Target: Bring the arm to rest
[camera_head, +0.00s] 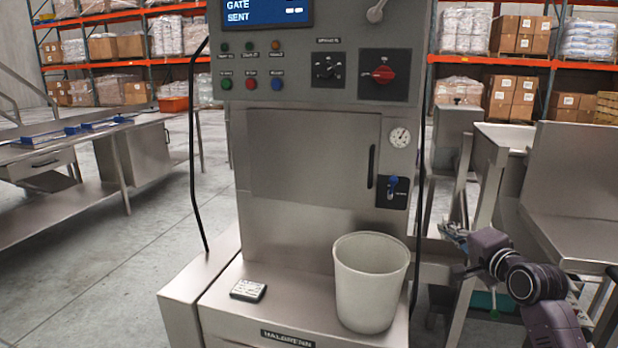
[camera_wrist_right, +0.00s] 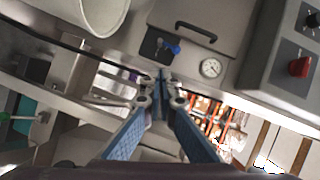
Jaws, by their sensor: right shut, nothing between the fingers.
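My right gripper (camera_head: 452,236) is at the right of the machine in the head view, held off to the side of the white bucket. In the right wrist view, its two blue-padded fingers (camera_wrist_right: 160,95) meet at the tips, with nothing between them. My right arm (camera_head: 525,281) comes in from the lower right and bends at a dark purple wrist. My left gripper does not show in either view.
A steel machine (camera_head: 310,155) with a control panel and screen stands ahead. A white bucket (camera_head: 368,290) and a small keypad (camera_head: 248,290) stand on its ledge. Steel benches (camera_head: 90,190) stand left, a steel chute (camera_head: 580,195) right. Open floor (camera_head: 110,260) shows at left.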

